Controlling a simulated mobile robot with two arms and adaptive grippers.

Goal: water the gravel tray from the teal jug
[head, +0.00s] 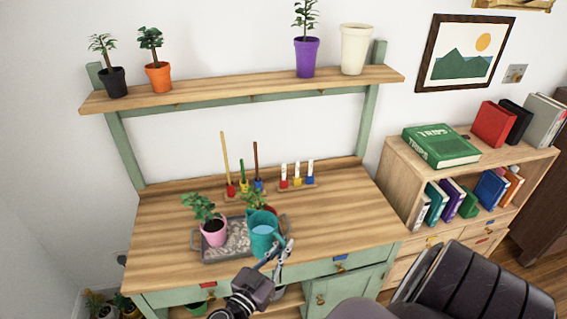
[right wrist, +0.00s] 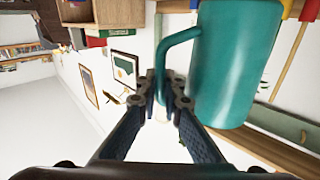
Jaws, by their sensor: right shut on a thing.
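The teal jug (head: 263,242) is near the workbench's front, in front of the gravel tray's right part in the head view. Pale blue water shows in its open top, and it looks about upright. My right gripper (head: 277,258) is shut on the jug's handle; the right wrist view shows the fingertips (right wrist: 166,97) at the handle (right wrist: 168,55) beside the jug's body (right wrist: 228,75). The grey gravel tray (head: 208,257) holds pale gravel. A pink-potted plant (head: 213,232) stands on its left part. The jug hides much of the right part. My left gripper is not in view.
A red-potted plant (head: 269,209) is partly hidden behind the jug. Hand tools in a rack (head: 245,192) and small bottles (head: 297,182) stand at the bench's back. A shelf (head: 240,91) with several pots is above. The bench top (head: 345,215) is clear on the right.

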